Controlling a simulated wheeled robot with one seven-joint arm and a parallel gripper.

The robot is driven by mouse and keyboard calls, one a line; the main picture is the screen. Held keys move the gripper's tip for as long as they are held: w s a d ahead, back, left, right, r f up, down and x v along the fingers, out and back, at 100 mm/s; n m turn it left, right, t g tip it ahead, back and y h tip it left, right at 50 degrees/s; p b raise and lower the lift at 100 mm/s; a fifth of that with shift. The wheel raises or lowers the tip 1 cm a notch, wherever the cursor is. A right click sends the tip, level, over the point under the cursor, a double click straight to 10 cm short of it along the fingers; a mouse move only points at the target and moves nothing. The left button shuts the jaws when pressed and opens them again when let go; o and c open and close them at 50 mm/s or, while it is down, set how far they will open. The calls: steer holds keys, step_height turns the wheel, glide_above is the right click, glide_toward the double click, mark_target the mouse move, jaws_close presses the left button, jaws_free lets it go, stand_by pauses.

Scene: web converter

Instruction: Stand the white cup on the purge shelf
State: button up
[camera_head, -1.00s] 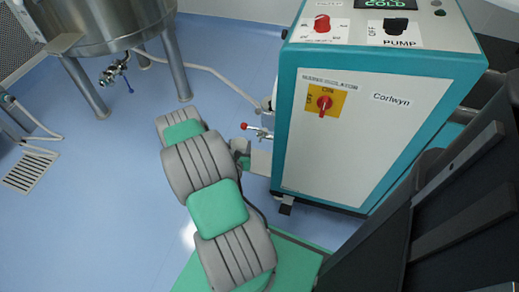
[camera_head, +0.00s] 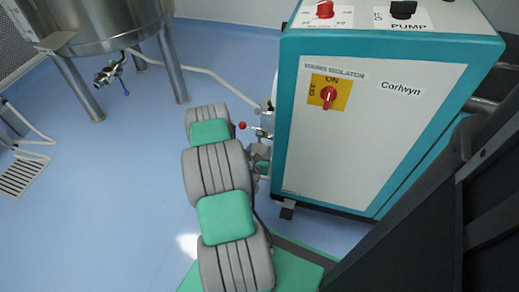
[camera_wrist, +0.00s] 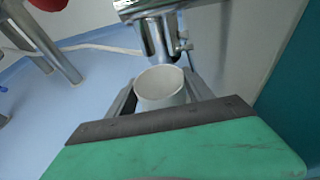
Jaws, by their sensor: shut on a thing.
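The white cup (camera_wrist: 161,88) is upright or nearly so between the two fingers of my gripper (camera_wrist: 160,82) in the wrist view. My gripper is shut on it. The cup's open mouth shows and looks empty. A shiny metal outlet pipe (camera_wrist: 153,35) with a small valve is just beyond and above the cup; I cannot tell the exact gap. In the head view my gripper is beside the machine's left side, near the red-knobbed valve (camera_head: 243,126), and the cup cannot be made out there. I cannot pick out the purge shelf in either view.
The white and teal machine (camera_head: 360,135) labelled Corlwyn stands close on the right of my arm. A steel tank (camera_head: 95,25) on legs stands at the back left, with a pale hose (camera_head: 205,78) across the floor.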

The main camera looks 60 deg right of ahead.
steer(key=shift+f+b, duration=0.4)
steer(key=shift+f, duration=0.55)
steer(key=shift+f+b, duration=0.55)
steer(key=shift+f, duration=0.1)
steer(key=o, duration=1.4)
